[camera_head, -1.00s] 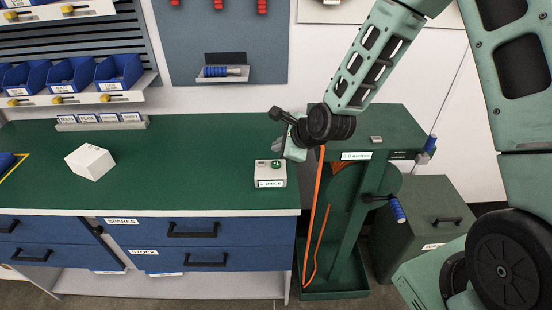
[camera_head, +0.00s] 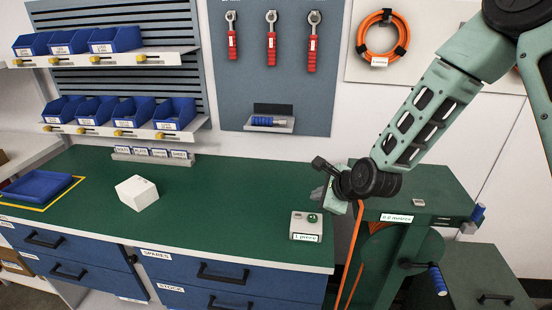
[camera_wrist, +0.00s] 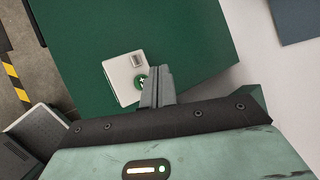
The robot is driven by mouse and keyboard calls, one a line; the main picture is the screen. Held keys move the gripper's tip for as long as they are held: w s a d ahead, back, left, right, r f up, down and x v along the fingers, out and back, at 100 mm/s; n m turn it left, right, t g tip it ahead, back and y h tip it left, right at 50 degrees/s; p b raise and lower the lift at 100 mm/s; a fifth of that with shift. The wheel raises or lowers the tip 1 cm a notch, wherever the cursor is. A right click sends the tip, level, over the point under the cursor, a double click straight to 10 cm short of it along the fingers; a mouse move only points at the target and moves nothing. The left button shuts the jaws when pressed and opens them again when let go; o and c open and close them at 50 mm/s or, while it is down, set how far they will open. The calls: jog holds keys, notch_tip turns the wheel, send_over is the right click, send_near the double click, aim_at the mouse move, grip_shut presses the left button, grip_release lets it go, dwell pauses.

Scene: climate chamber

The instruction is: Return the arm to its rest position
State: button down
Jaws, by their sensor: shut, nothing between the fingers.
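My gripper (camera_head: 326,193) is at the end of my green arm, over the right end of the green workbench (camera_head: 235,196). In the wrist view its fingers (camera_wrist: 158,86) are together with nothing between them. A small white box with a green button (camera_head: 306,226) stands on the bench just below and beside my gripper. The same box (camera_wrist: 126,77) shows beside the fingertips in the wrist view. From these views I cannot tell whether the fingers touch it.
A white block (camera_head: 137,193) and a blue tray (camera_head: 38,186) lie on the bench to the left. A green stand with an orange cable (camera_head: 357,252) is right of the bench. A grey-green cabinet (camera_head: 490,270) stands further right. Blue bins (camera_head: 115,39) line the wall.

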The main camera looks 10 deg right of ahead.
jog(key=s+a+r+n+g, duration=0.35)
jog(key=s+a+n, duration=0.35)
jog(key=s+n, duration=0.25)
jog(key=s+r+n+g+h, duration=0.1)
jog(key=s+r+n, duration=0.3)
jog(key=s+n, duration=0.6)
jog(key=s+r+n+g+h, duration=0.2)
jog(key=s+r+n+g, duration=0.2)
jog(key=s+n, duration=0.6)
jog(key=s+r, duration=0.1)
jog(key=s, duration=0.2)
jog(key=shift+d, duration=0.1)
